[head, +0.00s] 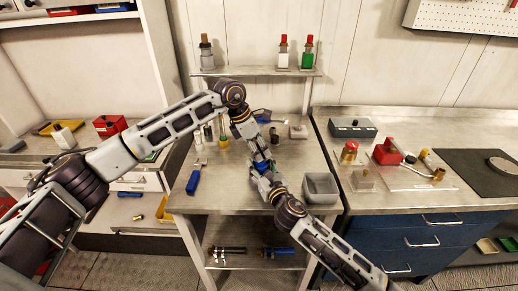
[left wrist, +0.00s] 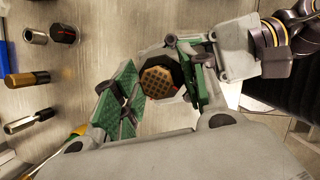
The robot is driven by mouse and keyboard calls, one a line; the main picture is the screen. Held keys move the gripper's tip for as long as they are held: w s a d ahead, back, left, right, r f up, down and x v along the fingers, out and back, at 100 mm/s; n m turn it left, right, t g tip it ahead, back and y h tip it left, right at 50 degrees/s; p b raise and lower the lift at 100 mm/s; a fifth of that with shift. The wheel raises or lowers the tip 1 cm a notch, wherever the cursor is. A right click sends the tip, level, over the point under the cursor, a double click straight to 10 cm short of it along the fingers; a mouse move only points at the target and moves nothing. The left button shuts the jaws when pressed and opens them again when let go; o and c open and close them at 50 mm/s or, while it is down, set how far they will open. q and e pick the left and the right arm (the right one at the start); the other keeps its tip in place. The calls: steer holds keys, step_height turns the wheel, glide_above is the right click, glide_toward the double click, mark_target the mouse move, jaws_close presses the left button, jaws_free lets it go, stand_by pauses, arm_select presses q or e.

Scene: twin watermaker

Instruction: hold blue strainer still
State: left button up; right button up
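The blue strainer (head: 262,166) is a small blue patch between my two grippers above the steel table in the head view, mostly covered by them. In the left wrist view I see an end of it (left wrist: 157,80), a tan meshed disc in a dark many-sided rim. In the head view my left gripper (head: 258,160) reaches down from above. My right gripper (head: 266,184) comes up from below right, close against it; its fingers are hidden.
A grey bin (head: 320,187) stands on the table to the right. A blue-handled tool (head: 194,179) lies at the left edge. Small metal fittings (left wrist: 35,36) and a screwdriver (left wrist: 60,150) lie beside my left gripper. A shelf (head: 255,71) with bottles is behind.

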arm_select(q)
steer(key=o, duration=0.5)
steer(key=shift+o, duration=0.2)
steer(key=v, duration=1.2)
steer(key=shift+d, duration=0.1)
arm_select(e)
steer(key=o, duration=1.4)
steer(key=shift+c, duration=0.2)
steer(key=shift+s, duration=0.2)
steer(key=shift+v, duration=5.8)
